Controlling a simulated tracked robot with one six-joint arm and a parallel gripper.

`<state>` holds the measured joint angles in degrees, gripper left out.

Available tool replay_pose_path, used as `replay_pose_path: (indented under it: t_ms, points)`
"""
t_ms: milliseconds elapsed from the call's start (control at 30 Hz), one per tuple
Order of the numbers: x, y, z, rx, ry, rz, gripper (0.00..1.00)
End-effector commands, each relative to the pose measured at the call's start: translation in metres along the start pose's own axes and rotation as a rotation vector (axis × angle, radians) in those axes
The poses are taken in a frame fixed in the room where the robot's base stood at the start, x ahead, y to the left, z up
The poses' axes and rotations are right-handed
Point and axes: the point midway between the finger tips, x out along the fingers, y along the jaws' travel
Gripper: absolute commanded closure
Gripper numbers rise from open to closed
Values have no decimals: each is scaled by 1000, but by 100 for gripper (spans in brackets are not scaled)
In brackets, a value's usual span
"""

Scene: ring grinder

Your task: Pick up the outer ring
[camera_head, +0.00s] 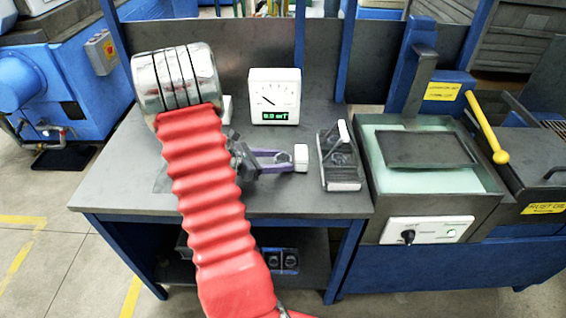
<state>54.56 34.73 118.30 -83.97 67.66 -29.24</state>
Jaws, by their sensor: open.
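No outer ring can be made out clearly on the bench top (300,195); my arm hides part of the bench's left side. My gripper (286,160) is low over the middle of the bench, partly behind my red arm sleeve. It has a dark body, purple fingers and a pale block at its tip. It is open, and I see nothing held in it. A dark fixture (340,170) with a white-tipped upright stands just right of the gripper. A white gauge (275,97) with a dial and green digits stands behind the gripper.
A blue-framed machine with a pale tray (440,180) and a yellow-handled lever (487,128) adjoins the bench on the right. A control panel (427,230) is on its front. Dark items (285,260) are under the bench. The bench's front strip is clear.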

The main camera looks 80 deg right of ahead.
Motion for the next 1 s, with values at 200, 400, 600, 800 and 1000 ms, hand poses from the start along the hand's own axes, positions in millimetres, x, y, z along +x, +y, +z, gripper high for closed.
replay_pose_path:
  t_ms: [200, 400, 600, 800, 1000]
  points:
    - [0, 0, 0, 0, 0, 0, 51]
    - [0, 0, 0, 0, 0, 0, 59]
    - [0, 0, 0, 0, 0, 0, 73]
    - [0, 0, 0, 1, 0, 0, 87]
    - [-1, 0, 1, 1, 0, 0, 87]
